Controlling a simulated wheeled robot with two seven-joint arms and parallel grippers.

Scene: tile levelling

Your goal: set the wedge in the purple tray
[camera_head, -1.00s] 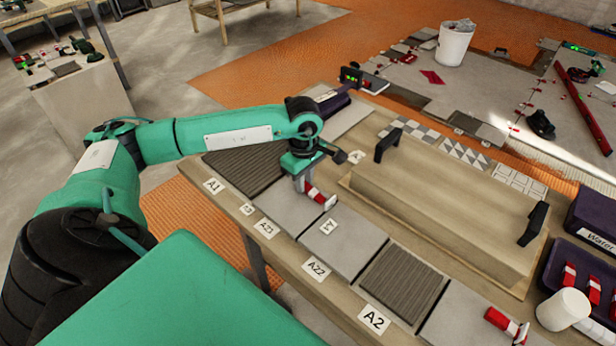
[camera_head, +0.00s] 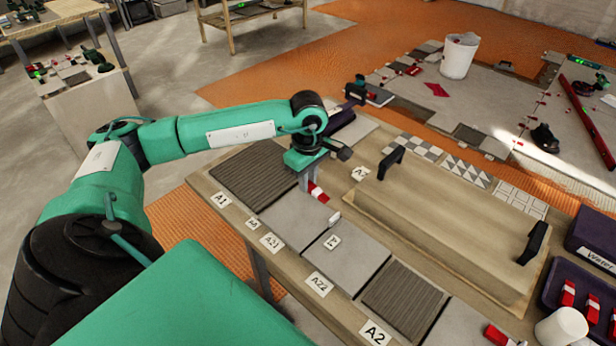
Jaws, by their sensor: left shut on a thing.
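My left gripper (camera_head: 308,182) is shut on a red wedge (camera_head: 318,194), low over the grey tiles on the workbench. A small white clip (camera_head: 334,218) stands at the joint between two tiles, just to the right of the wedge. The purple tray (camera_head: 555,268) is at the right edge of the view, well away from the gripper, and is partly cut off. Several red wedges (camera_head: 568,293) lie in it. My right gripper is not in view.
A long wooden block with black handles (camera_head: 450,215) lies on the bench between the left gripper and the tray. A white cylinder (camera_head: 561,329) stands in front of the tray. Another red wedge (camera_head: 496,336) sits near the bottom edge. A dark purple "Water" box (camera_head: 598,236) is behind the tray.

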